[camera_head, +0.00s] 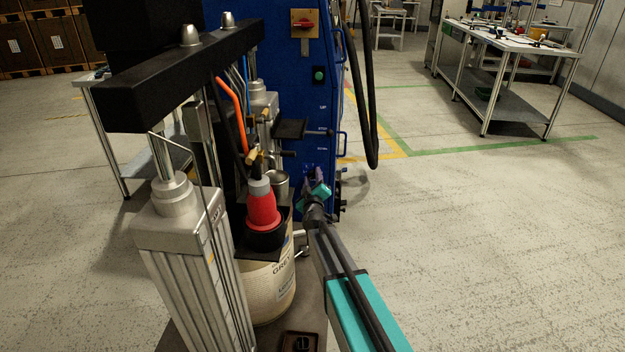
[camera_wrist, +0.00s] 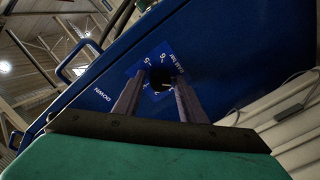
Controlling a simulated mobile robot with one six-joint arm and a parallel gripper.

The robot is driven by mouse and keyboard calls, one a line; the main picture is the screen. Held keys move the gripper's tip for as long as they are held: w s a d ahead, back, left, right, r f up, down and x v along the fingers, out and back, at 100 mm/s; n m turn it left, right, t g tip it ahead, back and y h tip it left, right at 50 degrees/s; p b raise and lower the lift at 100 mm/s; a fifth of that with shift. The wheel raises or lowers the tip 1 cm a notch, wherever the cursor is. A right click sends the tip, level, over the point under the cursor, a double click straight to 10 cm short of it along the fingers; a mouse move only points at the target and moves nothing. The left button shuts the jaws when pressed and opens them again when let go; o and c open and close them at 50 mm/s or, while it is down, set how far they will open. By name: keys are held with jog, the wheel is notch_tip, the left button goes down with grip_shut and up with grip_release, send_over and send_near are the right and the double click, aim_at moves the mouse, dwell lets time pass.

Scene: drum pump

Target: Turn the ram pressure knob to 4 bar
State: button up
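The ram pressure knob (camera_wrist: 159,79) is a small dark knob on a blue dial plate in the wrist view. White numbers, among them 5 and 6, ring it and appear turned over. The knob's pointer is too dark to read. My gripper (camera_wrist: 159,80) faces the panel with one grey finger on each side of the knob. The fingers are apart; contact with the knob is not clear. In the head view my gripper (camera_head: 309,178) is at the lower part of the blue cabinet (camera_head: 285,75), and the knob is hidden there.
A red nozzle-like part (camera_head: 262,205) and a cream drum (camera_head: 268,290) stand left of my arm. A black hose (camera_head: 372,120) hangs right of the cabinet. A blue handle (camera_wrist: 75,60) shows beside the panel.

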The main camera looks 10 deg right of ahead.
jog(key=c, duration=0.7)
jog(key=shift+c, duration=0.2)
jog(key=shift+m, duration=0.4)
jog(key=m+b, duration=0.1)
jog(key=m, duration=0.2)
jog(key=shift+f, duration=0.15)
jog(key=m+b, duration=0.2)
jog(key=m, duration=0.2)
jog(key=shift+f+m+t+h, duration=0.1)
jog(key=shift+m+t+h, duration=0.2)
jog(key=shift+m+t, duration=0.1)
jog(key=m+b, duration=0.1)
jog(key=m, duration=0.2)
jog(key=shift+a+m, duration=0.1)
jog(key=shift+m, duration=0.3)
jog(key=shift+m+h+b, duration=0.4)
jog(key=shift+m+h, duration=0.2)
jog(key=shift+m, duration=1.6)
